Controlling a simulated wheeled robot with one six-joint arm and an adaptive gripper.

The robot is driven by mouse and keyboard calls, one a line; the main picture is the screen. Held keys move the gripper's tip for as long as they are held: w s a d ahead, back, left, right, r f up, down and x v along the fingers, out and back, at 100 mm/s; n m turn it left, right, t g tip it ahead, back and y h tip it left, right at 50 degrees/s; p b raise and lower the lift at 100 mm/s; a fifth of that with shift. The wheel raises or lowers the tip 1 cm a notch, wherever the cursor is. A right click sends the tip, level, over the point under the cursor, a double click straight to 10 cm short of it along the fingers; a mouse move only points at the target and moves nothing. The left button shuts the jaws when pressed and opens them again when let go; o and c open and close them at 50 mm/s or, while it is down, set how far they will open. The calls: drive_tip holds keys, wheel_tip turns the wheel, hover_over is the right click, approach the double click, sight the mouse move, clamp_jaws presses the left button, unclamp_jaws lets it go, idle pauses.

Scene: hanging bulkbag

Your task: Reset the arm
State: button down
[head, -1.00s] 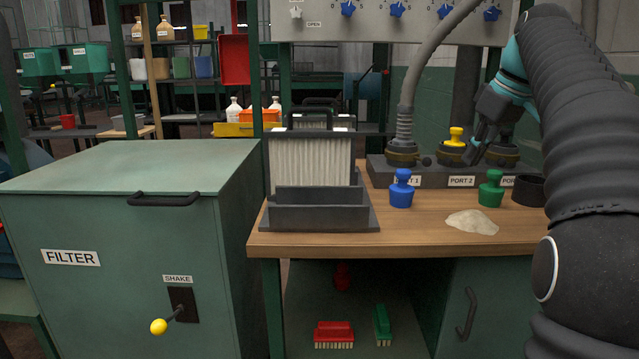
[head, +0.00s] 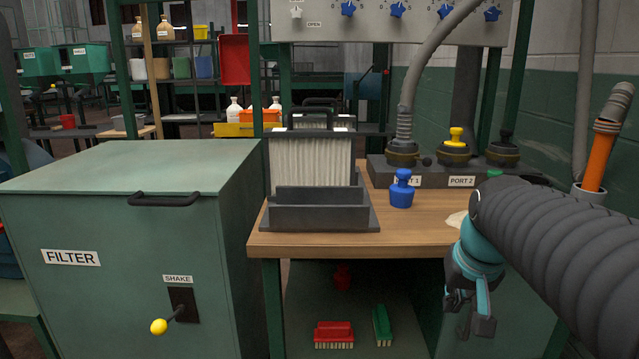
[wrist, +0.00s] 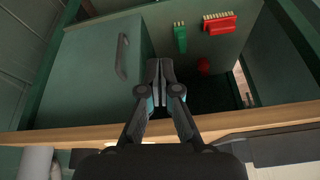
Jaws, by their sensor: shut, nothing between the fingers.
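My arm reaches in from the right in the head view, and my gripper (head: 474,318) hangs in front of the wooden bench's right part, below its top. It is empty, with its fingers together. In the wrist view my gripper (wrist: 160,85) points at the cabinet under the bench, its fingers closed side by side. The bench edge (wrist: 255,119) crosses that view behind the fingers. My arm hides the right end of the bench top and most of the powder heap (head: 457,219).
On the bench (head: 330,243) stand a filter cartridge (head: 310,165) in a dark tray and a blue plug (head: 401,190). A row of ports (head: 455,152) is behind. A red brush (head: 333,333) and green brush (head: 382,326) lie below. The FILTER box (head: 110,250) stands left.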

drive_tip(key=s+a+f+n, duration=0.1)
drive_tip(key=s+a+f, duration=0.2)
drive_tip(key=s, duration=0.4)
drive_tip(key=s+a+f+n+t, duration=0.1)
drive_tip(key=s+a+f, duration=0.2)
drive_tip(key=s, duration=0.4)
drive_tip(key=shift+a+f, duration=0.15)
drive_tip(key=shift+a, duration=0.05)
drive_tip(key=shift+a, duration=0.1)
